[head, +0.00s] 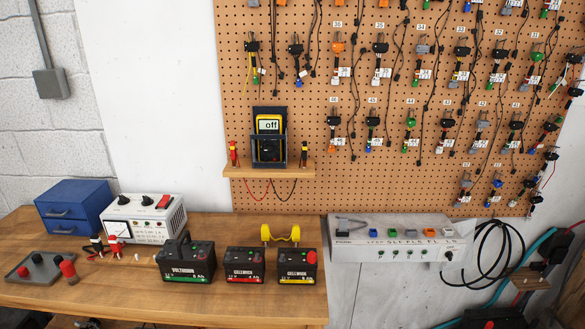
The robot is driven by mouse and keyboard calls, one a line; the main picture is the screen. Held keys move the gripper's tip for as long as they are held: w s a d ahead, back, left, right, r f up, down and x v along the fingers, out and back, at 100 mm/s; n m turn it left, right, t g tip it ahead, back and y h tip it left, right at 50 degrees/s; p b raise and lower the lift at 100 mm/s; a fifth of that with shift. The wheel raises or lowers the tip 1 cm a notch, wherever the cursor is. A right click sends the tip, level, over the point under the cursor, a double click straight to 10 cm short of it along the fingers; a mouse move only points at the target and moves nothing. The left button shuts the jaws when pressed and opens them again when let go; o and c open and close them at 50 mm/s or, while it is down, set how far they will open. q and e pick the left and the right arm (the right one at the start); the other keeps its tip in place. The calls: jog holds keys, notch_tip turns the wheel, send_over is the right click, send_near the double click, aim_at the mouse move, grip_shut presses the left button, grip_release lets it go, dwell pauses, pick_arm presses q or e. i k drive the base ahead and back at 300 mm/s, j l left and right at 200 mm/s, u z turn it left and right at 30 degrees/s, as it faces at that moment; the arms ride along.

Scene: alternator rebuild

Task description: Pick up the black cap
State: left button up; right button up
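A grey tray (52,277) lies at the left front of the wooden bench. A red cap (68,267) stands at the tray's right side. Which black cap is meant cannot be told from this view. A red cap (311,256) also sits on top of the right battery (297,268). Neither of my grippers can be made out in the head view.
A white power unit (145,219) and blue drawers (72,208) stand behind the tray. Red and black clamps (113,246) lie between. A large battery (187,263) and a smaller one (244,267) stand right of them. The bench's front strip is bare.

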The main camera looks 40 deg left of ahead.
aim_at(57, 258)
jog(key=u, duration=2.6)
jog(key=i+j+z, duration=0.2)
jog(key=z, duration=0.15)
jog(key=i+j+z, duration=0.15)
jog(key=z, duration=0.25)
jog(key=i+j+z, duration=0.1)
jog(key=j+z, duration=0.25)
